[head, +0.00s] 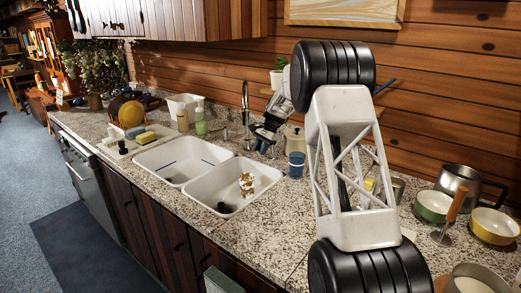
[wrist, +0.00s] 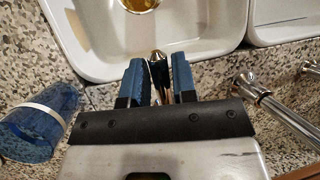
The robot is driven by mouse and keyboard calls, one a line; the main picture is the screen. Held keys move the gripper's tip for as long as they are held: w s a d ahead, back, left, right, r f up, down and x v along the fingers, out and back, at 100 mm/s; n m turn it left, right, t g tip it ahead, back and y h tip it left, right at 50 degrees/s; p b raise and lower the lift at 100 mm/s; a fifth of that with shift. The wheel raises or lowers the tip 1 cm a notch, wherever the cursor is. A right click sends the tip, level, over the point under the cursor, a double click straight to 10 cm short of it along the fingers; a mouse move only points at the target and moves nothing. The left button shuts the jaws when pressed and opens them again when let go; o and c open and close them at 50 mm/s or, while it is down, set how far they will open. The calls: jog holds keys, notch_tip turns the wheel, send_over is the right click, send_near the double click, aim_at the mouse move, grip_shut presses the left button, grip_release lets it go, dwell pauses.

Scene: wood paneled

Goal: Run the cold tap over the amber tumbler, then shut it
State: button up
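The amber tumbler (head: 246,185) is in the right-hand sink basin (head: 262,197); its edge shows at the top of the wrist view (wrist: 138,4). My gripper (head: 262,142) is behind that basin, near the spout (head: 245,100). In the wrist view its two blue fingers (wrist: 157,82) stand apart with a small chrome tap handle (wrist: 158,66) between them. The handle nearly fills the gap; I cannot tell whether both fingers press on it. The chrome spout (wrist: 252,88) is to the right of the fingers, with part of another tap handle (wrist: 311,67) beyond it. I see no clear water stream.
A blue cup (head: 296,165) stands on the counter close to my gripper; it also shows at left in the wrist view (wrist: 40,125). A beige jug (head: 294,139) stands behind it. Pots and bowls (head: 434,206) crowd the right counter; a dish rack (head: 132,142) is left of the sinks.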

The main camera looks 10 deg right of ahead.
grip_shut()
jog(key=shift+d, duration=0.1)
jog(key=s+d+n, duration=0.1)
jog(key=n, duration=0.1)
jog(key=s+d+n+g+h, duration=0.1)
jog(key=n, duration=0.1)
jog(key=shift+d+g, duration=0.3)
jog(key=shift+d, duration=0.1)
jog(key=shift+o, duration=1.8)
grip_release()
jog(key=shift+w+r, duration=0.1)
